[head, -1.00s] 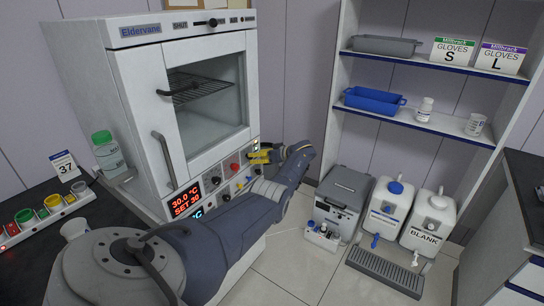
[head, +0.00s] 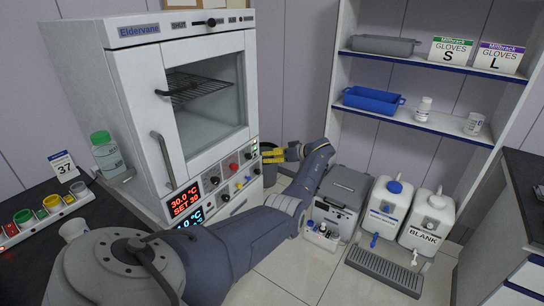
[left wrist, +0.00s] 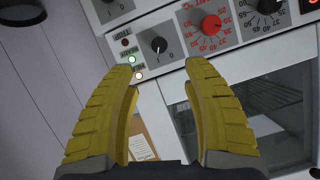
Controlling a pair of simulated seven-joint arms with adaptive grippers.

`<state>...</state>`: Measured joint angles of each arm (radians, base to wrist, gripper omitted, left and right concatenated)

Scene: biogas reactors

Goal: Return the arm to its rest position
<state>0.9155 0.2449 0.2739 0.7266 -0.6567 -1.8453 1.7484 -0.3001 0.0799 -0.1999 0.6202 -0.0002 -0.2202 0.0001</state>
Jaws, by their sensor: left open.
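My left gripper (head: 271,156) shows in the head view just right of the incubator's control panel, at the end of my left arm, which reaches in from the lower left. In the left wrist view its two yellow fingers (left wrist: 160,105) stand apart with nothing between them. Beyond them is the control panel with a black 0/1 switch (left wrist: 159,45), a red dial (left wrist: 211,25) and indicator lights. I see a gap between the gripper and the panel in the head view. My right gripper is in neither view.
The white incubator (head: 150,100) stands left, its door closed. A grey box device (head: 342,190) and two white canisters (head: 386,205) stand right of my forearm. A shelf (head: 410,118) with a blue tray (head: 373,100) rises behind. A dark counter (head: 25,195) lies left.

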